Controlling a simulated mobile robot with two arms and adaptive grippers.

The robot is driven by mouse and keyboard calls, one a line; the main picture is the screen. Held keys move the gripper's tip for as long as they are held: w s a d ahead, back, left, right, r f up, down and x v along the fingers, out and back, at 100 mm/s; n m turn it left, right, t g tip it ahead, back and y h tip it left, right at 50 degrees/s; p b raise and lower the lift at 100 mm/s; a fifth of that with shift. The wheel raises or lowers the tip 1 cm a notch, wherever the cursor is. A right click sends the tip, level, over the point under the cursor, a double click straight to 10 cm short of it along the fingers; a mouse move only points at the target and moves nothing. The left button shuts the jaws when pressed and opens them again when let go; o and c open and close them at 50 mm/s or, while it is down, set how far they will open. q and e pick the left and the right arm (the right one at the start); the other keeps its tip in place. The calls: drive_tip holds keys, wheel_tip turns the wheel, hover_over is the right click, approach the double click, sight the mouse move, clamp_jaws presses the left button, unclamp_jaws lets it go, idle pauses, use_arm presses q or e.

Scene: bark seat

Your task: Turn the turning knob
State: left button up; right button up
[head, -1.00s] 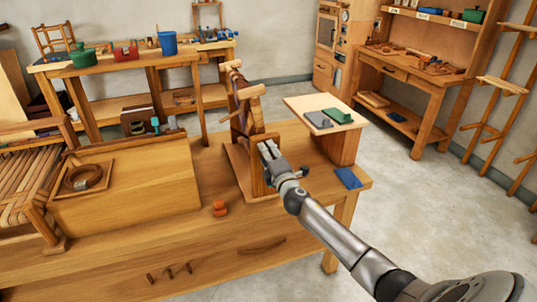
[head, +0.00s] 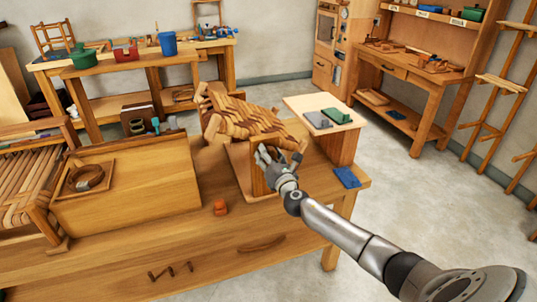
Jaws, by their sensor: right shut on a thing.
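A wooden stand (head: 240,170) sits on the workbench and carries a stool-like seat frame with a woven brown checkered seat (head: 250,118). The woven face is tilted, turned partly up toward me, and thick rounded wooden ends show at its left. My right gripper (head: 267,158) is at the front of the stand, shut on the turning knob, which its fingers and hand mostly hide. My left gripper is not in view.
The workbench (head: 130,235) holds a board with a coil (head: 86,178) at left, a small orange object (head: 220,207) and a blue cloth (head: 347,177). A raised side shelf (head: 300,104) with grey and green blocks stands right of the stand. Open floor lies at right.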

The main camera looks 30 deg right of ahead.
drive_tip(key=n+p, duration=0.1)
drive_tip(key=n, duration=0.4)
drive_tip(key=shift+d+f+p, duration=0.1)
drive_tip(key=shift+f+p, duration=0.05)
drive_tip(key=shift+p, duration=0.15)
drive_tip(key=shift+n, duration=0.4)
drive_tip(key=o, duration=1.1)
drive_tip(key=shift+c, duration=0.2)
drive_tip(key=shift+s, duration=0.1)
drive_tip(key=v, duration=1.2)
